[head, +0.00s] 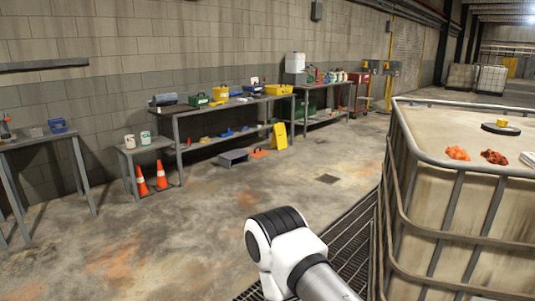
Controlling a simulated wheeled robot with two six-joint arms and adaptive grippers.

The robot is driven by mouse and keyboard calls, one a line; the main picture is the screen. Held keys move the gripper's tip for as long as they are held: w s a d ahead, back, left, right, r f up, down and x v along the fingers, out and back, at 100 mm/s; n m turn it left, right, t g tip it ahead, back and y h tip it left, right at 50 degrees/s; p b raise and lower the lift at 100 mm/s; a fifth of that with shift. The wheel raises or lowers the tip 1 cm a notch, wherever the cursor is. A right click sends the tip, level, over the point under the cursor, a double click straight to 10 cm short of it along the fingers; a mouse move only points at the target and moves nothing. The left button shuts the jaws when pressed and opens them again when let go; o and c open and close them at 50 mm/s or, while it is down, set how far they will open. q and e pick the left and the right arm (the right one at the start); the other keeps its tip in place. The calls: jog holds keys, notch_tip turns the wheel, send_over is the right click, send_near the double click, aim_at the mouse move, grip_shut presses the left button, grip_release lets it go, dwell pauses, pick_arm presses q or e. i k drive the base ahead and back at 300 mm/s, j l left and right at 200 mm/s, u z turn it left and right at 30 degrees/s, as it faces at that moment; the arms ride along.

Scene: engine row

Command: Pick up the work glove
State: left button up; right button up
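I cannot make out a work glove for certain. Two small crumpled orange-red things lie on top of the large caged tank (480,222) at the right: one orange (458,153) and one redder (494,157). A whitish thing (528,158) lies at the right edge of the picture on the same top. Any of these could be cloth or a glove; they are too small to tell. One of my arms shows at the bottom middle, white with a black joint, left of the tank. Neither gripper is in view.
A dark disc with a yellow cap (501,126) sits on the tank top. A long workbench (222,105) with boxes and tools stands along the wall. Two orange cones (161,175) stand by a low table (146,147). The floor between is mostly clear, with a floor grating (345,240) beside the tank.

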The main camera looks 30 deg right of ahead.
aim_at(495, 158)
jog(key=i+j, duration=0.2)
jog(key=i, duration=0.2)
jog(key=i+j, duration=0.2)
jog(key=i, duration=0.25)
jog(key=i+j, duration=0.2)
jog(key=i, duration=0.2)
jog(key=i+j+z, duration=0.1)
jog(key=i, duration=0.35)
jog(key=i+l+z, duration=0.1)
jog(key=i+z, duration=0.15)
jog(key=z, duration=0.2)
jog(key=i+z, duration=0.25)
jog(key=z, duration=0.2)
jog(key=i+z, duration=0.3)
jog(key=z, duration=0.15)
jog(key=i+j+z, duration=0.2)
jog(key=z, duration=0.3)
jog(key=i+j+z, duration=0.25)
jog(key=z, duration=0.2)
jog(key=i+j+z, duration=0.15)
jog(key=j+z, duration=0.15)
jog(key=z, duration=0.15)
